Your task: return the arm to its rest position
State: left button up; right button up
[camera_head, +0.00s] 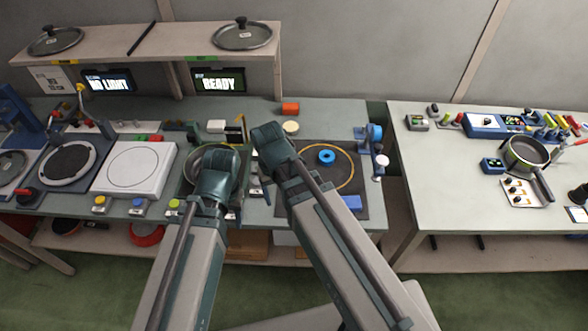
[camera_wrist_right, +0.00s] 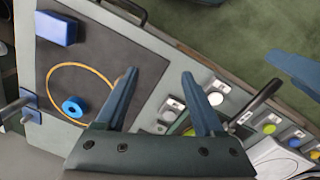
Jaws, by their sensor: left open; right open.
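My left gripper (camera_head: 220,178) is over the round metal pan (camera_head: 198,165) in the head view, and its wrist covers part of that pan. Its fingers are hard to make out there. My right gripper (camera_head: 268,138) is over the left side of the dark mat (camera_head: 312,196), with its fingers mostly hidden by the wrist in the head view. In the right wrist view my right gripper (camera_wrist_right: 158,73) has its two blue fingers spread apart with nothing between them. Both arms reach forward over the bench.
A blue ring (camera_head: 326,156) and a blue block (camera_head: 353,203) are on the mat. A white square plate (camera_head: 135,167) is left of the pan. A second table (camera_head: 425,165) at right holds a pot (camera_head: 527,153). A shelf (camera_head: 180,42) with two lids stands behind. A floor gap separates the tables.

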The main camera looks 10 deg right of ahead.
jog(key=s, duration=0.1)
jog(key=s+a+n, duration=0.1)
jog(key=s, duration=0.1)
jog(key=s+a+n, duration=0.1)
jog(key=s, duration=0.1)
jog(key=shift+a, duration=0.25)
